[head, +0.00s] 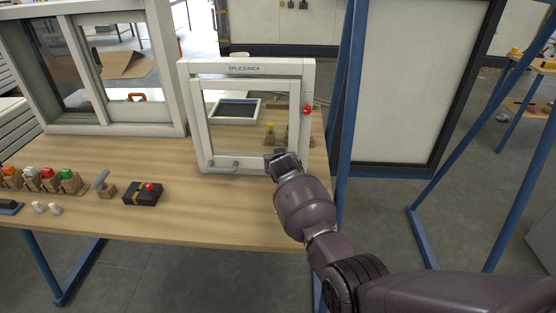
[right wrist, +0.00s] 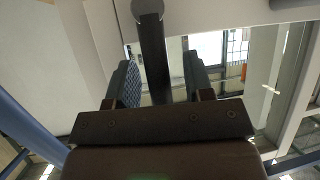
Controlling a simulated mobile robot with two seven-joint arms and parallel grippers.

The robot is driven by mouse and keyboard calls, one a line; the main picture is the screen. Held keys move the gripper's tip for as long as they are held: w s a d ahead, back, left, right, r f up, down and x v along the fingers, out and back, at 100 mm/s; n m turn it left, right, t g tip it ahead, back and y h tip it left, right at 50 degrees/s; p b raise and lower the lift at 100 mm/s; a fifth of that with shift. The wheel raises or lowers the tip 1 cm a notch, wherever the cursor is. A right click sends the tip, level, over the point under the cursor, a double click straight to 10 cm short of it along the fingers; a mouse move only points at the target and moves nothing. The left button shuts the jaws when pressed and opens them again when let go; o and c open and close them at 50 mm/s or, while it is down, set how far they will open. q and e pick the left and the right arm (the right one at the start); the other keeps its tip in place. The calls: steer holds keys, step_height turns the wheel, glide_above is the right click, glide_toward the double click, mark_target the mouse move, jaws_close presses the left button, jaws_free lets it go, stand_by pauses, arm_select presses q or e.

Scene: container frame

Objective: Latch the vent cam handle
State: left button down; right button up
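The white-framed vent window (head: 188,110) stands on the wooden table, with its inner sash closed or nearly closed against the frame. My right gripper (head: 282,160) is at the frame's lower right corner. In the right wrist view my right gripper (right wrist: 162,85) is open, with one finger on each side of a dark bar (right wrist: 155,60) with a round end, which appears to be the cam handle. A gap shows on the bar's right; on its left the finger is very close, and contact cannot be told. The gripper hides this handle in the head view. My left gripper is out of view.
A grey pull handle (head: 222,165) is on the lower frame and a red knob (head: 306,110) on its right side. A larger sliding window (head: 178,70) stands at left. Small blocks with coloured knobs (head: 47,180) and a black box (head: 143,193) lie on the table (head: 215,215). A blue post (head: 345,90) rises at right.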

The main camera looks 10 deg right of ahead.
steer(key=shift+s, duration=0.1)
steer(key=p+v, duration=0.2)
steer(key=v, duration=0.8)
steer(key=shift+s+r, duration=0.2)
steer(key=shift+s, duration=0.05)
steer(key=shift+a, duration=0.1)
stand_by(0.5)
